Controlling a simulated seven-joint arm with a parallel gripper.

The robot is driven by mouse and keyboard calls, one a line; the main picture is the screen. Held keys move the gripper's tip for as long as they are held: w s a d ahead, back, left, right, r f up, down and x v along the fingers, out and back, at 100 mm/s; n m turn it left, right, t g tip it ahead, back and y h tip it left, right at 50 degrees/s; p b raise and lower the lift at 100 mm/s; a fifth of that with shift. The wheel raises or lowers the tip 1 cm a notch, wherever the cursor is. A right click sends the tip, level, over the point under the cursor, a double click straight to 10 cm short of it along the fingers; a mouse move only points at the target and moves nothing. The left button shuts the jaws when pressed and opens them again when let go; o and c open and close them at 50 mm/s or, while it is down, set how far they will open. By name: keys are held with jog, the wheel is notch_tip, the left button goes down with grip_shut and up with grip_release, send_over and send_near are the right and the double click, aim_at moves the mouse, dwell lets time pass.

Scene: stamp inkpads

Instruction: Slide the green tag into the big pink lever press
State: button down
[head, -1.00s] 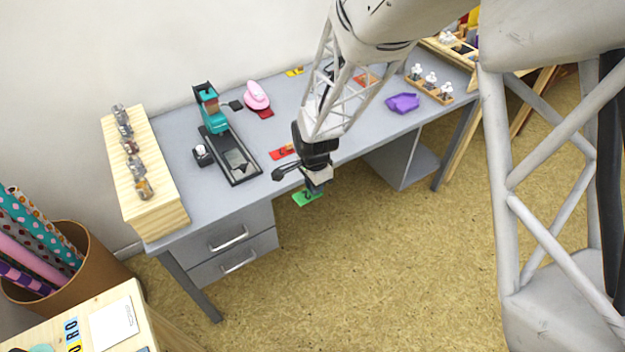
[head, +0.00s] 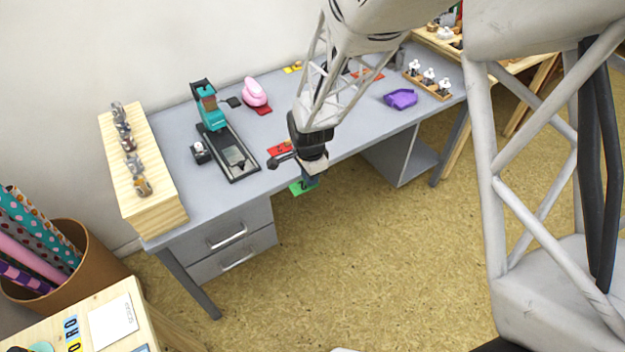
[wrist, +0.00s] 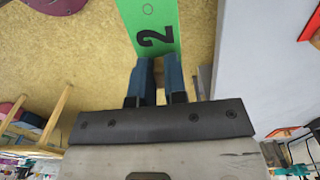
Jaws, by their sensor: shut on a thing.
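My gripper (head: 309,180) is shut on the green tag (head: 300,188) and holds it in the air off the desk's front edge. In the wrist view the fingertips (wrist: 157,68) pinch one end of the green tag (wrist: 170,12), which has a black "2" and a small hole mark. The pink lever press (head: 254,94) stands toward the back of the grey desk, up and left of my gripper and well apart from it. A red piece lies at its front foot. The press's slot is too small to make out.
A teal press on a black base (head: 232,158) stands left of the pink press. A red tag (head: 278,149) lies near the front edge of the desk (head: 195,195). A wooden stamp rack (head: 150,203) fills the left end. A purple object (head: 401,99) lies to the right.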

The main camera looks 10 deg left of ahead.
aim_at(266, 112)
jog(key=w+a+m, duration=0.3)
jog(key=w+a, duration=0.1)
jog(key=w, duration=0.1)
jog(key=w+a+r+m, duration=0.1)
jog(key=w+a+m, duration=0.2)
jog(key=w, duration=0.3)
jog(key=w+a+m, duration=0.2)
jog(key=w+a, duration=0.2)
jog(key=w, duration=0.2)
jog(key=shift+w+a+r+m, duration=0.2)
jog(key=shift+a+r+m, duration=0.1)
jog(key=shift+a+m, duration=0.1)
jog(key=w+a+m, duration=0.8)
jog(key=w+a, duration=0.2)
jog(key=w, duration=0.4)
jog(key=shift+f, duration=0.45)
jog(key=shift+f, duration=2.45)
jog(key=shift+w+a, duration=1.2)
jog(key=shift+a, duration=0.05)
jog(key=shift+w+a, duration=0.15)
jog(key=shift+w, duration=0.05)
jog(key=c, duration=1.1)
grip_release()
jog(key=shift+r, duration=0.15)
